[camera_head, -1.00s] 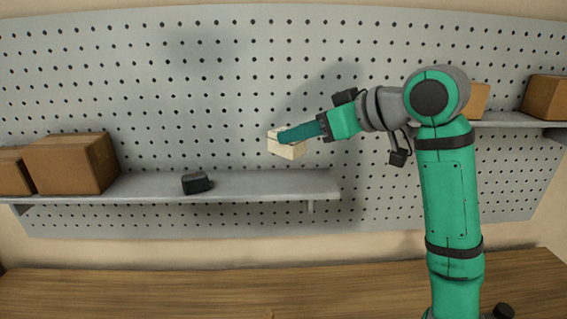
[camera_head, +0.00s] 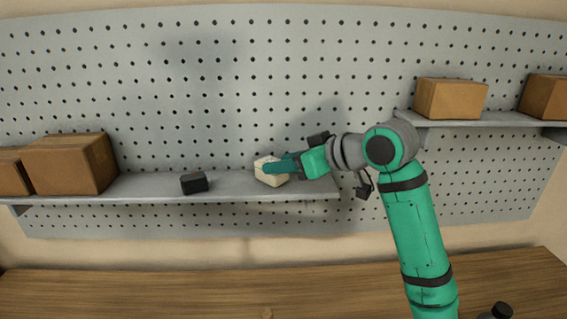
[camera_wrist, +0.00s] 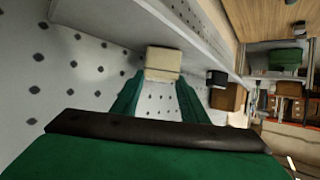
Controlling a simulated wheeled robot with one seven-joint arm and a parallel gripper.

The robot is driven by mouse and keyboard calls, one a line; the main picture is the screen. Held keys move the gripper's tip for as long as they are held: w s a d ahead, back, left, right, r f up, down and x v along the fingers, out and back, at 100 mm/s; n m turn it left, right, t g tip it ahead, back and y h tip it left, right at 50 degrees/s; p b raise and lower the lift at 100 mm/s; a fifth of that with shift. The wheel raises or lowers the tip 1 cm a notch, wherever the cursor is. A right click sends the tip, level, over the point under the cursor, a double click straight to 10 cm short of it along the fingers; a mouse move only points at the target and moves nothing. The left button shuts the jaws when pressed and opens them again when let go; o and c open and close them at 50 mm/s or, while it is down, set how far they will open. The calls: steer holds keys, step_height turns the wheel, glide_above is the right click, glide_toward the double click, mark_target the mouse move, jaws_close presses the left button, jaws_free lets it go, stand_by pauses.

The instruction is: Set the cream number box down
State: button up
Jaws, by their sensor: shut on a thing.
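The cream number box (camera_head: 268,172) is at the right part of the left grey shelf (camera_head: 232,186), close over or on its surface; I cannot tell whether it touches. My gripper (camera_head: 280,167) comes from the right and is shut on the box. In the wrist view the cream box (camera_wrist: 163,59) sits between the two green fingertips (camera_wrist: 160,82). The finger in front hides part of the box in the head view.
A small black box (camera_head: 194,182) sits on the same shelf, left of the cream box. A large brown carton (camera_head: 70,165) stands at the shelf's left end. Another carton (camera_head: 450,98) stands on the right shelf. Bare shelf lies between the black and cream boxes.

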steer(key=o, duration=1.1)
steer(key=shift+f, duration=0.1)
steer(key=v, duration=1.2)
